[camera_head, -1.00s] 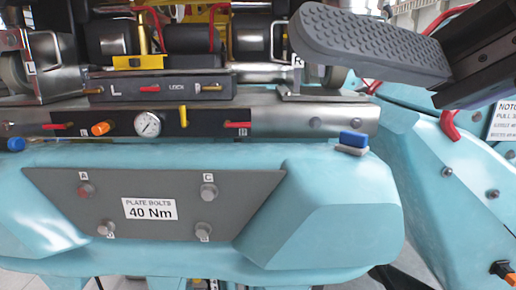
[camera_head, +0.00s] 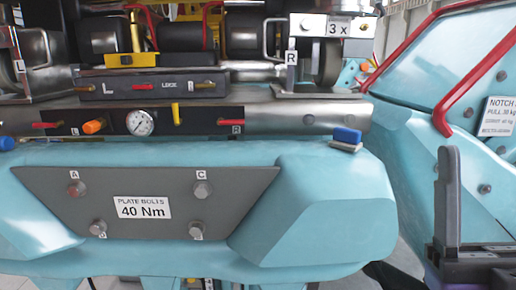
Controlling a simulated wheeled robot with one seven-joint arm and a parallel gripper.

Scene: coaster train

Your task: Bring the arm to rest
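My gripper (camera_head: 450,205) is at the lower right edge of the head view, partly cut off by the frame. One dark upright finger shows on a dark base; a second finger is not visible, so its opening cannot be told. It appears in front of the turquoise body at the right, and no held object shows. The turquoise train body (camera_head: 330,220) fills the middle, with a grey plate (camera_head: 75,210) labelled "PLATE BOLTS 40 Nm" and bolts marked with letters.
Above the plate are a gauge (camera_head: 140,122), an orange knob (camera_head: 95,126) and several red levers. A red rail (camera_head: 470,75) and a notice sign (camera_head: 497,116) are at the right.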

